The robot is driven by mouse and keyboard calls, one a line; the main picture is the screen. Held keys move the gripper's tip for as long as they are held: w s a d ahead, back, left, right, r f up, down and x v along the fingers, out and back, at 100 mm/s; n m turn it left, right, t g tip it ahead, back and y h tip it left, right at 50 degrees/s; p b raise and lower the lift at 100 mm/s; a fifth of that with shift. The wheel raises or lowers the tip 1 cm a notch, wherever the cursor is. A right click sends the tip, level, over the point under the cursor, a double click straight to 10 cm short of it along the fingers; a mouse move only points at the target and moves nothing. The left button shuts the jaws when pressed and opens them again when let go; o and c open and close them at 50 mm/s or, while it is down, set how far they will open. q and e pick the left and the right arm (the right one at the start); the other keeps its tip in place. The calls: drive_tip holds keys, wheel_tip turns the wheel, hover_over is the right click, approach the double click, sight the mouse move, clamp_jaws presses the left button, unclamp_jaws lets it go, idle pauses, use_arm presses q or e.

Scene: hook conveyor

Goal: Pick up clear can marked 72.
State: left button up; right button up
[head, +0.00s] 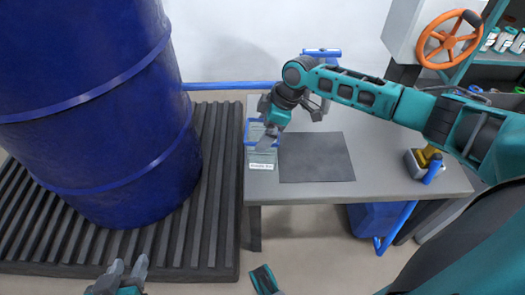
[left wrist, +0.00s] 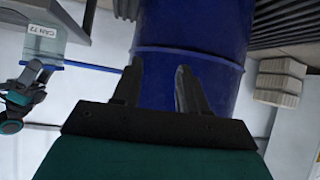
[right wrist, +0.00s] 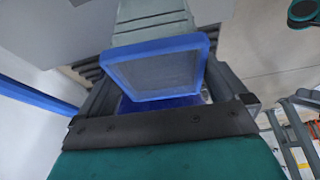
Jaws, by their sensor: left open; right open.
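The clear can (head: 262,158) stands at the left edge of the grey table and has a blue rim and a white label. In the left wrist view the can (left wrist: 42,42) is at the upper left, and its label reads CAN 72. My right gripper (head: 268,140) is at the can from above. In the right wrist view the can's blue rim (right wrist: 155,72) is between the open fingers; contact cannot be told. My left gripper (head: 128,267) is open and empty, low at the bottom left, far from the can.
A dark mat (head: 316,158) lies right of the can on the table (head: 400,178). A large blue drum (head: 95,110) stands on a ribbed platform (head: 220,200) to the left. A yellow tool (head: 428,158) sits at the table's right, near an orange handwheel (head: 448,40).

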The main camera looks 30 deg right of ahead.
drive_tip(key=shift+x, duration=0.8)
drive_tip(key=c, duration=1.1)
